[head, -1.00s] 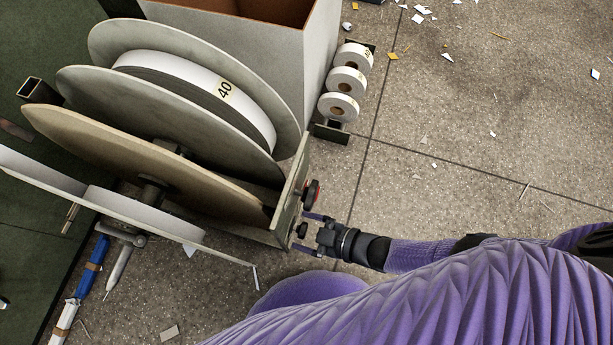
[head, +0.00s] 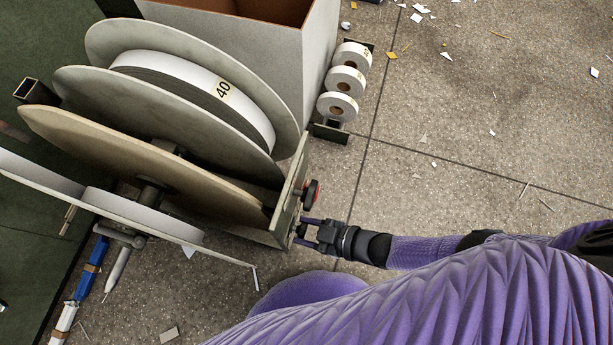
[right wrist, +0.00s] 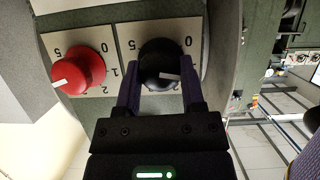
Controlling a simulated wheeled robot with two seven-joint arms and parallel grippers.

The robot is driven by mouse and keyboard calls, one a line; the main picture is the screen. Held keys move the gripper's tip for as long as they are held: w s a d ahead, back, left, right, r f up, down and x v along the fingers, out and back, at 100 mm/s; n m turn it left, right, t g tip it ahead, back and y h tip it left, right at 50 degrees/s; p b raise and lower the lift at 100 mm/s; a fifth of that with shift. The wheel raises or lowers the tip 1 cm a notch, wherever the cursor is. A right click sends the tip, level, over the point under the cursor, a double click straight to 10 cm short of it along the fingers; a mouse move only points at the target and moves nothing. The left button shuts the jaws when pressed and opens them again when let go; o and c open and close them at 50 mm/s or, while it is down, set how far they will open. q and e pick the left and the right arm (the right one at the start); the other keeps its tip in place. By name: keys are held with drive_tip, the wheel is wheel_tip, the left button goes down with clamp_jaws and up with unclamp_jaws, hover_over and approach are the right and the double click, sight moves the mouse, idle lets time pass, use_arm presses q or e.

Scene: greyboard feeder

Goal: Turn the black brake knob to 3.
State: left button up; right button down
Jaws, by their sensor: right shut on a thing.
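The black brake knob (right wrist: 158,58) sits on a pale dial plate (right wrist: 196,28) in the right wrist view. My right gripper (right wrist: 161,84) is shut on the black knob, one finger on each side. In the head view my right gripper (head: 308,232) reaches the lower end of the feeder's side panel (head: 290,190), and the knob is mostly hidden between the fingers there. My left gripper is not in view.
A red knob (right wrist: 78,68) with its own dial is beside the black one; it also shows in the head view (head: 312,192). Large reels (head: 100,140) fill the feeder at left. Small white rolls (head: 345,80) stand behind. Floor at right is open, with paper scraps.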

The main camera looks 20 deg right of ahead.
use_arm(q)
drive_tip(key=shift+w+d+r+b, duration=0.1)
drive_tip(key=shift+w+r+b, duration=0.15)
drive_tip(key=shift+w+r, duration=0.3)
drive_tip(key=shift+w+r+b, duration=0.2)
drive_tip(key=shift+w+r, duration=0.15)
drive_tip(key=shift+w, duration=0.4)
use_arm(e)
drive_tip(key=shift+w+d+m+g+y, duration=0.1)
drive_tip(key=shift+m+g+y, duration=0.35)
drive_tip(key=shift+m, duration=0.55)
drive_tip(key=shift+m+g+y, duration=0.45)
drive_tip(key=shift+m, duration=0.55)
drive_tip(key=shift+c, duration=1)
unclamp_jaws()
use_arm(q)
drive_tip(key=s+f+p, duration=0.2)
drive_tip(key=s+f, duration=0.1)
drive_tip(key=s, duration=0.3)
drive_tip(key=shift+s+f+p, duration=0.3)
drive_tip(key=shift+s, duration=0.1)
use_arm(e)
drive_tip(key=v, duration=1)
